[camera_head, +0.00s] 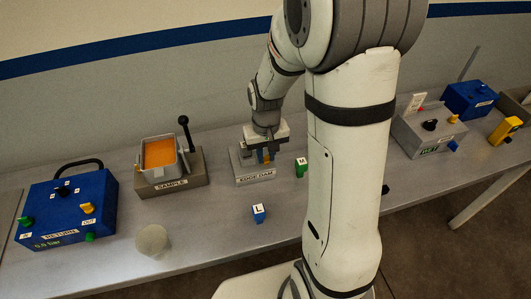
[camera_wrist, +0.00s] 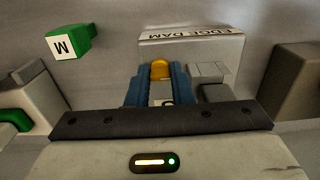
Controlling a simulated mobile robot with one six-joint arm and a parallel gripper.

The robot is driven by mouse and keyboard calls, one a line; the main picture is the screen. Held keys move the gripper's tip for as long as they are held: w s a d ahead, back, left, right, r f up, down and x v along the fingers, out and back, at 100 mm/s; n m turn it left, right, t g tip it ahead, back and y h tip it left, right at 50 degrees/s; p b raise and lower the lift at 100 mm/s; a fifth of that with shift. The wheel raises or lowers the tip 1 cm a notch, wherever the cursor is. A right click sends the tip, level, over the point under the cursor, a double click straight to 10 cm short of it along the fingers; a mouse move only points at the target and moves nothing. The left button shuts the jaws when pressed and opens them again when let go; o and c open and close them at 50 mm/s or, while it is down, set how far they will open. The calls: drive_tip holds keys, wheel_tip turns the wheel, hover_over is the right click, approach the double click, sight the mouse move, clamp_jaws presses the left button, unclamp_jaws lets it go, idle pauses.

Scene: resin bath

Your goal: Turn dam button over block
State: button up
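The edge dam (camera_head: 256,178) is a grey fixture with an "EDGE DAM" label on its front, in the middle of the bench. It also shows in the wrist view (camera_wrist: 205,52). My gripper (camera_wrist: 160,68) is down over the fixture, with its blue fingers on both sides of a small rounded yellow piece (camera_wrist: 160,71), which looks like the dam button. The yellow fills the gap between the fingertips. A pale face with part of a dark letter (camera_wrist: 166,101) shows between the fingers, mostly hidden by my gripper. I cannot tell how the button lies over that block.
A green M block (camera_head: 301,168) stands right of the dam, and a blue L block (camera_head: 259,213) in front. The sample stand (camera_head: 172,188) with its black lever and a blue control box (camera_head: 70,215) are to the left. A grey box (camera_head: 428,135) is at the right.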

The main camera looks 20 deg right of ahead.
clamp_jaws()
drive_tip(key=shift+m, duration=0.3)
drive_tip(key=m+b, duration=0.1)
drive_tip(key=m, duration=0.2)
drive_tip(key=m+b, duration=0.1)
drive_tip(key=m, duration=0.4)
drive_tip(key=m+b, duration=0.1)
drive_tip(key=m, duration=0.3)
drive_tip(key=shift+m, duration=0.3)
drive_tip(key=m+b, duration=0.1)
drive_tip(key=m, duration=0.3)
drive_tip(key=shift+m, duration=0.3)
drive_tip(key=shift+r, duration=0.1)
